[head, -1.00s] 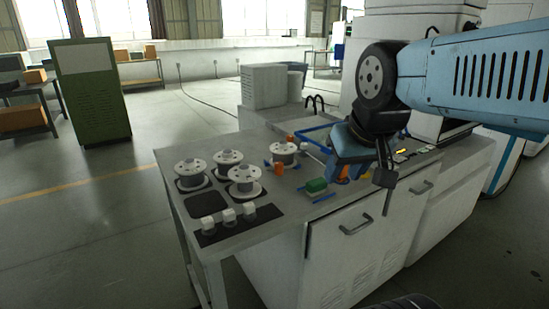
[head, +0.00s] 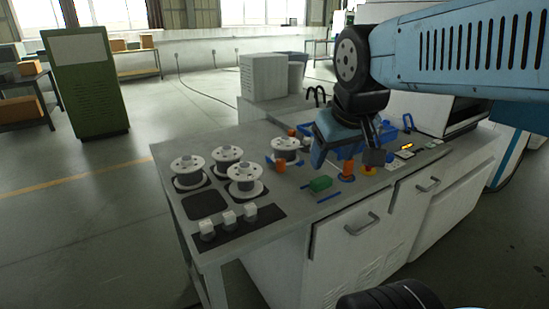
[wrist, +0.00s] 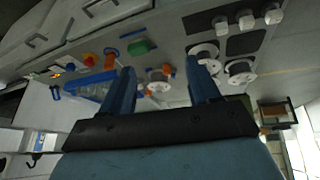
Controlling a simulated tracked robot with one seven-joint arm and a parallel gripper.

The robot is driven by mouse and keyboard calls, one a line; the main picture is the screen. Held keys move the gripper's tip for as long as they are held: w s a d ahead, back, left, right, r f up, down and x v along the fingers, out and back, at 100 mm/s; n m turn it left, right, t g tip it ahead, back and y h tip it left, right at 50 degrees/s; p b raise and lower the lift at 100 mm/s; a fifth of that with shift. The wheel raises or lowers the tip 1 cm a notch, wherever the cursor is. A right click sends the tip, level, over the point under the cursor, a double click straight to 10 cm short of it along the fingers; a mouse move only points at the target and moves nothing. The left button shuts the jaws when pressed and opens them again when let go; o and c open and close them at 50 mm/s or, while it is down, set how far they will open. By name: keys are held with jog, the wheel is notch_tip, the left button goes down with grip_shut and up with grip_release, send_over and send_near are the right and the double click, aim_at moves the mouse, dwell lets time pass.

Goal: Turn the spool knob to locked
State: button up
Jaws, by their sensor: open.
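A mounted white spool (head: 286,145) sits on the bench, with a small orange knob (head: 279,166) at its near side. I take this for the spool knob; which way it is set is too small to read. In the wrist view the spool (wrist: 157,84) and orange knob (wrist: 167,69) appear between and beyond my fingers. My gripper (wrist: 160,67) is open and empty, above the bench and apart from the knob. In the head view my gripper (head: 318,154) is right of the mounted spool, its fingers partly hidden.
Several loose spools (head: 227,157) stand at the bench's left, behind white blocks (head: 229,217). A green block (head: 320,184), another orange knob (head: 347,171), a red-and-yellow button (head: 367,169) and a blue tray (head: 391,136) lie nearby. The bench's front edge is clear.

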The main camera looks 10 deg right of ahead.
jog(key=w+n+h, duration=0.2)
jog(key=w+n, duration=0.4)
jog(key=w, duration=0.1)
jog(key=n+g, duration=0.1)
jog(key=n, duration=2.2)
send_near(281, 160)
jog(key=shift+y, duration=0.3)
jog(key=x, duration=0.9)
jog(key=shift+d, duration=0.2)
jog(key=c, duration=1)
jog(key=shift+w, duration=0.1)
jog(key=shift+c, duration=0.2)
